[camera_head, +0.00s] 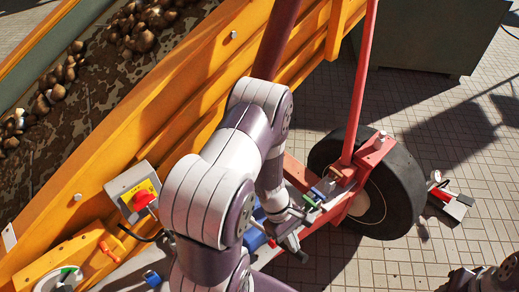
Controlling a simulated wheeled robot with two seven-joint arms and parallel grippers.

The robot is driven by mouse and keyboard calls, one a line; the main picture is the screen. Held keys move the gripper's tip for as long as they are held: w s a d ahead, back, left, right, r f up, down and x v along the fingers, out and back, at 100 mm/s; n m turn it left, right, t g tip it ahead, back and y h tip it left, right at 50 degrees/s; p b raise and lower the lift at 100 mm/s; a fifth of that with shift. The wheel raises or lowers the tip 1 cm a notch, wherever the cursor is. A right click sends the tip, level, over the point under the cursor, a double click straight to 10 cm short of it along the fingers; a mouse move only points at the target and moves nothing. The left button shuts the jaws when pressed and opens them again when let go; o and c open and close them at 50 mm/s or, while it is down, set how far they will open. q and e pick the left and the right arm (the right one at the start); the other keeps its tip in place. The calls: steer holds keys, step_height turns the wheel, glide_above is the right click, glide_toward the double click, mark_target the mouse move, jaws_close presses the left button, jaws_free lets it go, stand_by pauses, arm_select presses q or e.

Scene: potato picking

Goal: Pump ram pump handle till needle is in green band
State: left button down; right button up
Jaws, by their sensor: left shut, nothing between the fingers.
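My left arm reaches up and bends down in mid-picture. My left gripper (300,252) is shut and empty, low and left of the handle's foot, apart from the handle's long bar. Its surroundings, with blue and red parts, are partly hidden by my arm. A round dial (68,277) with some green is cut by the bottom left edge; I cannot read its needle.
An orange-sided conveyor (205,85) with potatoes crosses the upper left. A grey switch box (134,190) with a red knob is on its side. A black wheel (398,185) and a small red-and-grey device (450,196) are at right. Paved floor (385,262) is clear nearby.

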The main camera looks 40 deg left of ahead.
arm_select(q)
steer(key=shift+f, duration=0.1)
steer(key=shift+d+f+b, duration=0.3)
steer(key=shift+f+b, duration=0.25)
steer(key=shift+b, duration=0.05)
steer(key=shift+s+d+f+b, duration=0.1)
steer(key=shift+d+f+b, duration=0.15)
steer(key=shift+f+b, duration=0.5)
steer(key=shift+r, duration=0.1)
steer(key=shift+d+f+b, duration=0.25)
steer(key=shift+f+b, duration=0.4)
